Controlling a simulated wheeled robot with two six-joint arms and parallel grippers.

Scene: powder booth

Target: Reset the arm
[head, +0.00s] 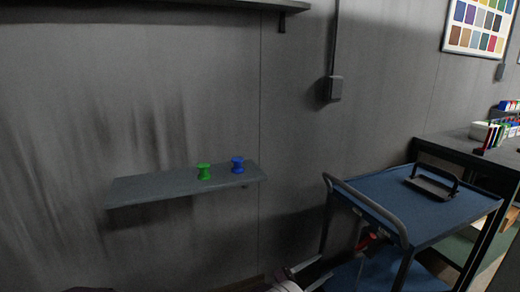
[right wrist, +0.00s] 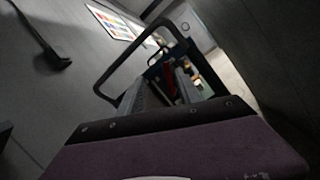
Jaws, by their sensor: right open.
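My right gripper (head: 322,269) is at the bottom of the head view, in front of the left side of the blue cart (head: 385,190). Its two grey fingers also show in the right wrist view (right wrist: 162,90), apart with nothing between them. They point toward the cart's frame. A red thing (head: 368,242) shows beyond the fingers, low at the cart; what it is I cannot tell. My left gripper does not show.
A grey wall shelf (head: 140,188) bears a green spool (head: 204,172) and a blue spool (head: 237,165). The cart has a curved handle (head: 375,207) and a black-handled item (head: 433,184) on top. A dark bench (head: 455,146) stands at right.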

